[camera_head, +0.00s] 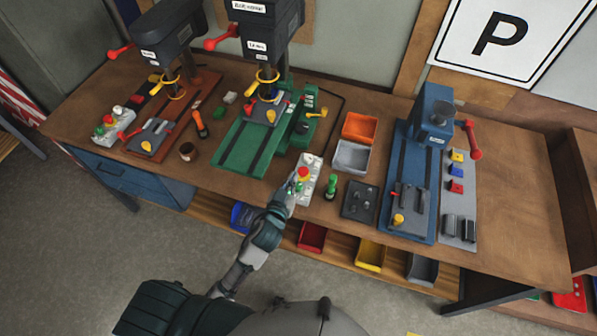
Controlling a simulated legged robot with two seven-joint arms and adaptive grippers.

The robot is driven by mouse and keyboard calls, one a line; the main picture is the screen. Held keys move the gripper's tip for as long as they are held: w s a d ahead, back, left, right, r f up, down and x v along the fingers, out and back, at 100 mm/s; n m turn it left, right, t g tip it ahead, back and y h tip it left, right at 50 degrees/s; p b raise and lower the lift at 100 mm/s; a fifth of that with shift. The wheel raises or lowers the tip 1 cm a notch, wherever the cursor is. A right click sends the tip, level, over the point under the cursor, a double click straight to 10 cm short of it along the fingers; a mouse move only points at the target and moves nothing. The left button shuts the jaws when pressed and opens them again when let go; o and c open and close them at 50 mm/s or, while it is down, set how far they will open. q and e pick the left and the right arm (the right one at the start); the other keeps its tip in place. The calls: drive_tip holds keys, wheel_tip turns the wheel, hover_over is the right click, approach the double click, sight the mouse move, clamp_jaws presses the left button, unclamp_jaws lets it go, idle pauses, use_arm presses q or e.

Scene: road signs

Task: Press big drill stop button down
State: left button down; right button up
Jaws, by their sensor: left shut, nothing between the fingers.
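The big drill is the green-based drill press (250,150) at the middle of the workbench. Its white control box (312,167) stands at the front right of its base. The red stop button (303,172) with a yellow surround is on this box, and a green button lies nearer the front edge. My left gripper (293,180) is shut and empty. Its tip is at the left side of the box, close to the red button. I cannot tell whether it touches the button. My right gripper is out of view.
A smaller drill press (165,50) with its own button box (110,125) stands at left. A green-handled tool (331,187), a dark tray (360,201), orange and grey bins (352,156) and a blue machine (412,180) stand to the right. Coloured bins sit on a shelf below.

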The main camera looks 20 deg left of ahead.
use_arm(q)
hover_over(300, 173)
drive_tip(key=s, duration=0.1)
drive_tip(key=shift+s+d+f, duration=0.2)
drive_tip(key=shift+d+f, duration=0.2)
drive_tip(key=shift+f, duration=0.05)
drive_tip(key=f, duration=0.3)
drive_tip(key=shift+w+d+f, duration=0.2)
drive_tip(key=shift+a+f, duration=0.45)
drive_tip(key=shift+a, duration=0.15)
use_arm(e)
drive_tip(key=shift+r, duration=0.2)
use_arm(q)
drive_tip(key=shift+d+f, duration=0.1)
